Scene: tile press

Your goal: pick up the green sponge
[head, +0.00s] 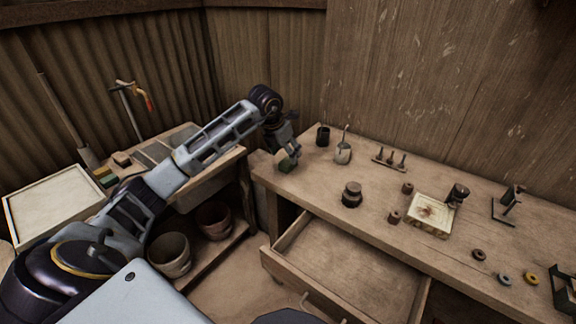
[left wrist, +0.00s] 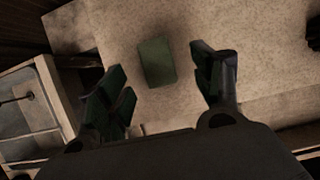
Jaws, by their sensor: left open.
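The green sponge (head: 288,164) lies on the wooden bench (head: 300,190) near its left end in the head view. In the left wrist view the sponge (left wrist: 157,62) is a dull green block on the bench top, with bare wood around it. My left gripper (head: 291,155) is just above and beside the sponge. In the left wrist view its fingers (left wrist: 163,84) are spread apart, with the sponge beyond and between them, and nothing is held. My right gripper is not in view.
A dark cup (head: 323,136) and a small pot with a handle (head: 343,152) stand right of the sponge. A dark jar (head: 351,195) stands nearer the front edge. An open drawer (head: 345,265) juts out below.

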